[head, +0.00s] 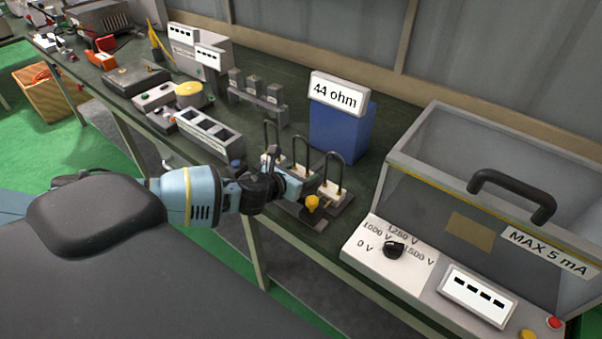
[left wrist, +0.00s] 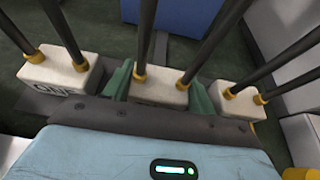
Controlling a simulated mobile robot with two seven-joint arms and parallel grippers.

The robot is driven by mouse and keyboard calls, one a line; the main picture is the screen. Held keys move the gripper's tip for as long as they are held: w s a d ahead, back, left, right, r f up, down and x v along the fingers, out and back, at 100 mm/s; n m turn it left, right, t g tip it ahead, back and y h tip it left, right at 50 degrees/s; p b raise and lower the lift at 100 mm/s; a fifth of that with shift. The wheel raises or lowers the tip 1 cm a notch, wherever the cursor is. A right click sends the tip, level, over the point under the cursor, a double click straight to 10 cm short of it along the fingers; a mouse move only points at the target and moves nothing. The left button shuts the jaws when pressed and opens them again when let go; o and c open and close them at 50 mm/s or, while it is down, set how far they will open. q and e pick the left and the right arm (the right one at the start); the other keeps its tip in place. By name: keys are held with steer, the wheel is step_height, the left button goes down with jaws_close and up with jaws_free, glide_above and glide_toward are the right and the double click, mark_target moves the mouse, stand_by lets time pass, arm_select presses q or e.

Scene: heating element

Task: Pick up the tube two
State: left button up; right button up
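Three heating tubes, each a dark U-shaped rod on a white block, stand in a row on the bench. In the left wrist view the left block (left wrist: 62,75) reads "ONE"; the middle tube's block (left wrist: 160,88) and the right block (left wrist: 240,102) show no readable label. My left gripper (head: 300,183) is at this row in the head view. In the wrist view its green fingertips (left wrist: 160,92) flank the middle block, very close to its sides. I cannot tell whether they press on it. The middle block is in line with its neighbours. My right gripper is not in view.
A blue box (head: 338,137) with a "44 ohm" sign stands behind the tubes. A clear-lidded test case (head: 395,275) with a dial stands to the right. A grey socket unit (head: 208,135) is to the left. The bench's front edge runs below my left arm.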

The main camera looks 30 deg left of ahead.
arm_select(q)
steer(key=c, duration=0.4)
steer(key=shift+r, duration=0.1)
steer(key=shift+r, duration=0.5)
step_height(320, 180, up, 3)
steer(key=shift+r+p, duration=0.1)
steer(key=shift+p, duration=0.4)
steer(key=shift+s+a+r+b, duration=0.15)
steer(key=shift+s+a, duration=0.7)
steer(key=shift+s, duration=1.7)
steer(key=shift+s+a+r+b, duration=0.1)
steer(key=shift+s+a, duration=0.8)
steer(key=shift+s, duration=1.6)
steer(key=shift+s+a+r+b, duration=0.15)
steer(key=shift+s+a, duration=0.7)
steer(key=shift+s, duration=1.7)
steer(key=shift+d, duration=0.1)
